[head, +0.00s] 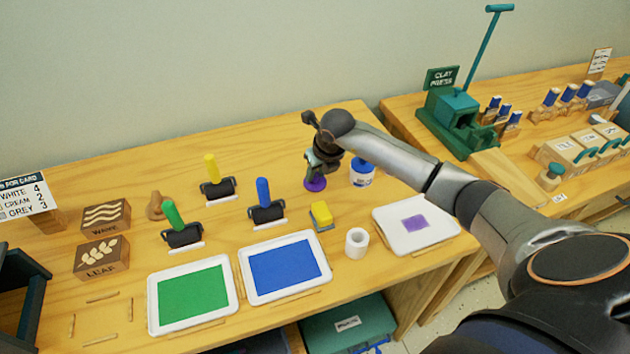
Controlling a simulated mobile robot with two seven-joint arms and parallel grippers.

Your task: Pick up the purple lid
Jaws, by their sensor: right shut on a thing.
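The purple lid (315,184) is a small round purple piece at the back right of the near table. My right gripper (317,174) points down at it and is shut on it; the fingers hide part of its top. I cannot tell whether the lid touches the table. My left gripper is not in view.
A white jar with a blue lid (362,172) stands just right of my right gripper. Paint trays (241,276) line the front edge.

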